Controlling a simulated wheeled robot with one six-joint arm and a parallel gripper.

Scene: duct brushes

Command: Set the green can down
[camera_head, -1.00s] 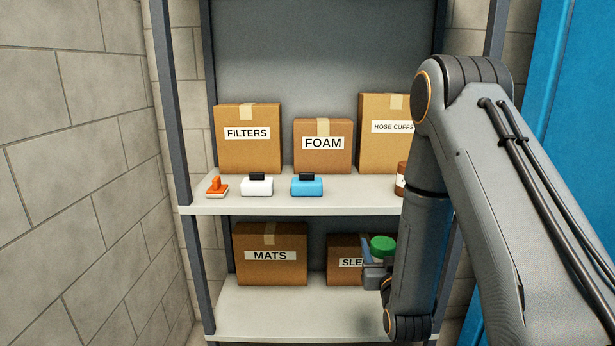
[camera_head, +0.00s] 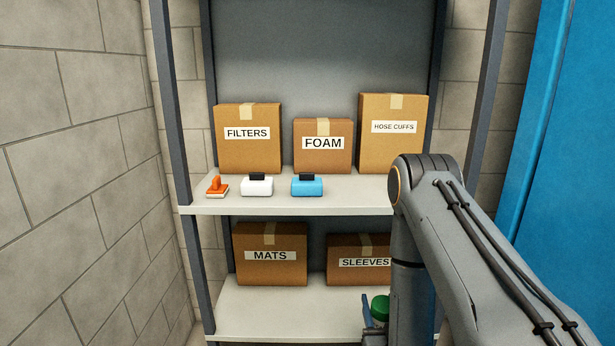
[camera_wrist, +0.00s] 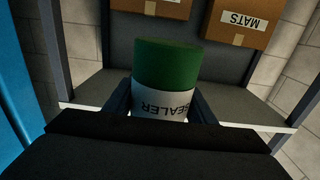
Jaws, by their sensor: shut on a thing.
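The green can (camera_head: 380,307) shows in the head view at the right of the lower shelf, partly hidden by my arm. In the wrist view the can (camera_wrist: 166,68) has a green end and a white band reading SEALER, upside down in the picture. My gripper (camera_wrist: 160,104) is shut on it, one dark finger on each side. In the head view a blue finger of my gripper (camera_head: 369,316) shows at the can's left. The lower shelf (camera_head: 290,308) is bare in front of its boxes. I cannot tell whether the can touches the shelf.
The MATS box (camera_head: 269,268) and SLEEVES box (camera_head: 358,273) stand at the back of the lower shelf. The upper shelf (camera_head: 345,200) holds more boxes, an orange brush (camera_head: 217,187), and a white item (camera_head: 257,187) and blue item (camera_head: 307,187). A post (camera_head: 192,240) bounds the left.

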